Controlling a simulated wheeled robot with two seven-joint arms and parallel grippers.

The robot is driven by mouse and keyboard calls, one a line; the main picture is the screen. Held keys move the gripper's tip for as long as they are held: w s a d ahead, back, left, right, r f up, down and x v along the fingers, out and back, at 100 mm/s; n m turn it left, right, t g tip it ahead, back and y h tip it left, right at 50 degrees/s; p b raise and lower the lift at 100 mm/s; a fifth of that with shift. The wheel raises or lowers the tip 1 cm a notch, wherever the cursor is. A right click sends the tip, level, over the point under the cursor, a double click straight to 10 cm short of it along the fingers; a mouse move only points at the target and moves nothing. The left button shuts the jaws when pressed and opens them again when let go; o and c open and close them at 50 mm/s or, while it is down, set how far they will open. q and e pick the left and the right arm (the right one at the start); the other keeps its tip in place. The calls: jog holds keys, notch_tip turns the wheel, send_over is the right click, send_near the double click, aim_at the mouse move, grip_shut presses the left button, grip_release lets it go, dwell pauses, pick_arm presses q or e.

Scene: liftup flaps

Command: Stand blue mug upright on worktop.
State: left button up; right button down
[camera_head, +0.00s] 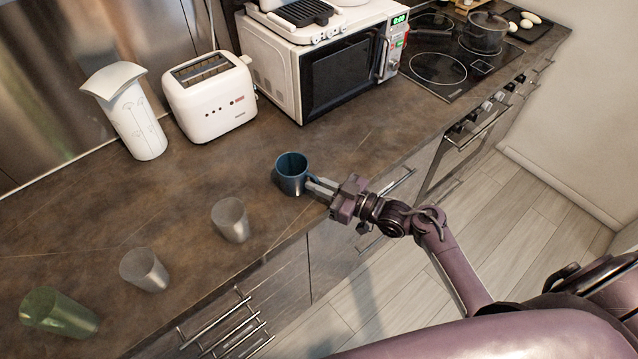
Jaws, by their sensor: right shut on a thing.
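The blue mug (291,176) is near the front edge of the brown worktop (200,187). It looks upright, with its opening facing up. My right gripper (312,186) comes in from the right and is shut on the mug's right side. I cannot tell whether the mug's base touches the worktop. My left gripper does not show.
Two grey cups (230,220) and a green glass (58,312) stand to the left along the front. A white toaster (211,98), a white pitcher (132,115) and a microwave (318,62) stand behind. The worktop between mug and toaster is clear.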

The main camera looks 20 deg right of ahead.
jog(key=shift+f, duration=0.1)
jog(key=c, duration=1.5)
grip_release()
jog(key=shift+r, duration=0.2)
jog(key=shift+s+d+f, duration=0.15)
jog(key=shift+s+d, duration=0.1)
jog(key=shift+s, duration=0.05)
jog(key=b+v, duration=0.2)
jog(key=v, duration=0.9)
jog(key=shift+s+d, duration=0.1)
jog(key=shift+d, duration=0.05)
